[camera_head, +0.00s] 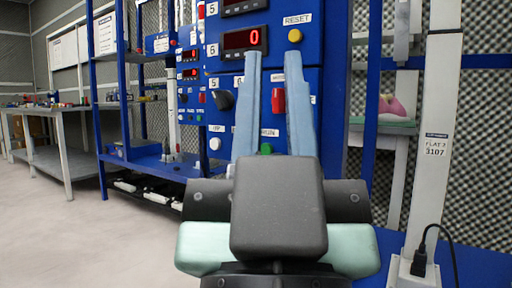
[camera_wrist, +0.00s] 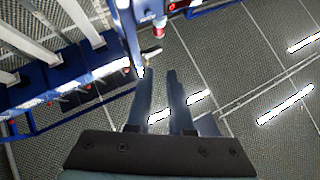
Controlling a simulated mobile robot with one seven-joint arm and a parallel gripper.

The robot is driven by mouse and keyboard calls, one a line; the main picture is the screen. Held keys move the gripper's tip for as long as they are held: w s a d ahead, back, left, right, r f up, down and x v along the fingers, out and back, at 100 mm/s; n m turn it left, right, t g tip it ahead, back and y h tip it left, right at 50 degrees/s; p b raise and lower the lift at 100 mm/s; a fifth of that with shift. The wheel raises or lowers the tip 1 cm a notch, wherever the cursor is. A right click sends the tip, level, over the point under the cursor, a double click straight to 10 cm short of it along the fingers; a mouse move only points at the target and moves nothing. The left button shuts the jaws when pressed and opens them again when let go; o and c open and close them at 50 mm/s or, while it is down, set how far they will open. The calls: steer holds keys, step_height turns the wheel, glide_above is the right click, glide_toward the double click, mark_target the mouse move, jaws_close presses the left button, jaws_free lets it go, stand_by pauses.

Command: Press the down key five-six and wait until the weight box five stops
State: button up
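A blue control panel (camera_head: 337,35) stands ahead in the head view. Its display marked 6 (camera_head: 244,40) reads 0; the display marked 5 (camera_head: 240,6) is cut off by the top edge. A black knob (camera_head: 222,99), a red control (camera_head: 278,101) and a green button (camera_head: 266,148) sit below. Labels near them are partly hidden or too small to read, so I cannot tell which is the down key five-six. My gripper (camera_head: 272,62) points up in front of the panel, fingers apart and empty. It also shows in the wrist view (camera_wrist: 158,74). I cannot identify weight box five.
A yellow button (camera_head: 295,36) sits under the RESET label. At right stand a pale post (camera_head: 436,130) with a black plug and a shelf with a pink item (camera_head: 391,106). A blue rack (camera_head: 100,100) and workbench (camera_head: 62,140) stand left. Floor at lower left is clear.

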jaws_close()
stand_by(1.1)
